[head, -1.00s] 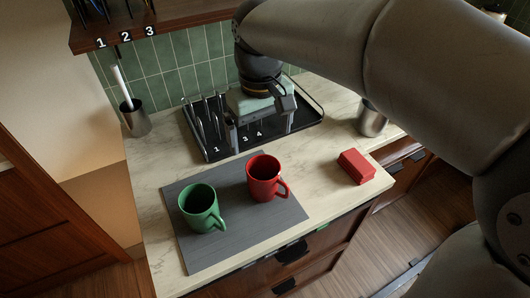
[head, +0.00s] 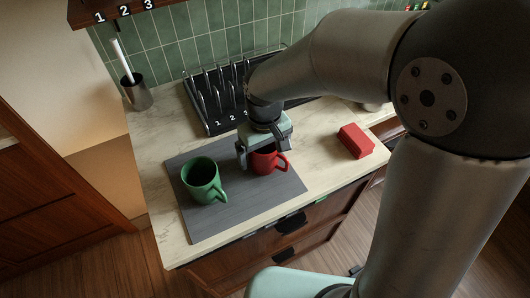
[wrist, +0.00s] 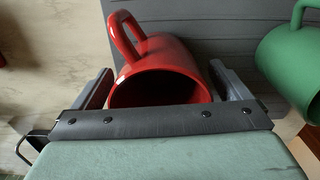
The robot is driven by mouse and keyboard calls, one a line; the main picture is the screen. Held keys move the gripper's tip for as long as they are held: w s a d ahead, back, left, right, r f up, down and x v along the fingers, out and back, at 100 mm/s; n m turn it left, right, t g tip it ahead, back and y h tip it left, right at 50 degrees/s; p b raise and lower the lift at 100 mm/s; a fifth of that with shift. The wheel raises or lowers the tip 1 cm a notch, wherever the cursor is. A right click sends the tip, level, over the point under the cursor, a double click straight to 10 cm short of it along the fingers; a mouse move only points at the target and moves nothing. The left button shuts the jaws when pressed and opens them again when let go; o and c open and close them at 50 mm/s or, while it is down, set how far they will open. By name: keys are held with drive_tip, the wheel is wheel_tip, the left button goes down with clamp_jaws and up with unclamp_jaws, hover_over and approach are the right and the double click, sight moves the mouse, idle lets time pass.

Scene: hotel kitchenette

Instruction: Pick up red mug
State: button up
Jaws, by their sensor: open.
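The red mug (head: 265,162) stands on the grey mat (head: 230,208) in the head view, partly hidden behind my gripper (head: 258,158). In the wrist view the red mug (wrist: 160,70) sits between the two open fingers of my gripper (wrist: 170,85), its mouth toward the palm and its handle at the upper left. One finger is on each side of the mug. I cannot tell whether either finger touches it. The green mug (head: 203,180) stands on the mat to the left of the red mug, and it also shows in the wrist view (wrist: 295,55).
A red block (head: 355,141) lies on the counter to the right. A black dish rack (head: 215,118) with numbered slots stands behind the mat. A dark cup with a white-handled brush (head: 136,92) stands at the back left. A numbered shelf (head: 95,12) hangs above.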

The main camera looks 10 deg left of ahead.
drive_tip(key=shift+f, duration=0.35)
drive_tip(key=c, duration=1.2)
drive_tip(key=shift+c, duration=0.4)
drive_tip(key=shift+r, duration=0.15)
